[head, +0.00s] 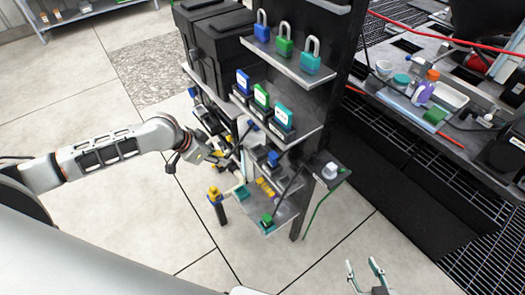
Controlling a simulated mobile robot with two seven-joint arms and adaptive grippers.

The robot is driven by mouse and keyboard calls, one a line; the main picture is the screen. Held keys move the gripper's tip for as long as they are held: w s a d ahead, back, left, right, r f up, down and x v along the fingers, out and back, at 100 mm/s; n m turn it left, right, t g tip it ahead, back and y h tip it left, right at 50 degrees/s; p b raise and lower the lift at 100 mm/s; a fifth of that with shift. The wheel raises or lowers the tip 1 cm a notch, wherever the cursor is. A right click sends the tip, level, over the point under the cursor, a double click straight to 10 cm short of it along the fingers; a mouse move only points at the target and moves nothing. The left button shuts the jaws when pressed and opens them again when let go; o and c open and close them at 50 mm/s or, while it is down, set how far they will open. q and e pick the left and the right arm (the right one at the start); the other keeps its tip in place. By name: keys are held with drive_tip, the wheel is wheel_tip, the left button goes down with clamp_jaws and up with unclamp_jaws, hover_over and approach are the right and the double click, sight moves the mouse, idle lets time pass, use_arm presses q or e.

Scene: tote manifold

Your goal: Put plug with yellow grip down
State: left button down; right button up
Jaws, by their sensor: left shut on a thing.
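My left gripper (212,153) reaches in from the left beside the dark rack and is shut. Yellow shows at its fingers, where it holds the plug with yellow grip (219,153); the plug's outline is small and hard to separate from the clutter behind it. My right gripper (364,269) is at the bottom right, with its two fingers apart and nothing between them. It is well away from the rack.
The dark rack (334,88) carries padlocks on its top shelf (283,63) and coloured blocks below. A yellow-topped black post (214,194) stands left of the bottom shelf (284,214). A cluttered bench (447,145) is at the right.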

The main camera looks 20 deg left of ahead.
use_arm(q)
drive_tip(key=w+d, duration=0.3)
drive_tip(key=w, duration=0.1)
drive_tip(key=w+d+b, duration=0.1)
drive_tip(key=w+d, duration=0.2)
drive_tip(key=w, duration=0.1)
drive_tip(key=w+d, duration=0.3)
drive_tip(key=w, duration=0.1)
drive_tip(key=shift+w+d, duration=0.1)
drive_tip(key=shift+d, duration=0.15)
drive_tip(key=shift+w+d+b, duration=0.2)
drive_tip(key=shift+w+b, duration=0.05)
drive_tip(key=shift+b, duration=0.05)
drive_tip(key=shift+f, duration=0.1)
wheel_tip(320, 180, down, 4)
drive_tip(key=shift+r+b, duration=0.2)
drive_tip(key=shift+b, duration=0.3)
drive_tip(key=shift+r, duration=0.1)
drive_tip(key=c, duration=1.9)
unclamp_jaws()
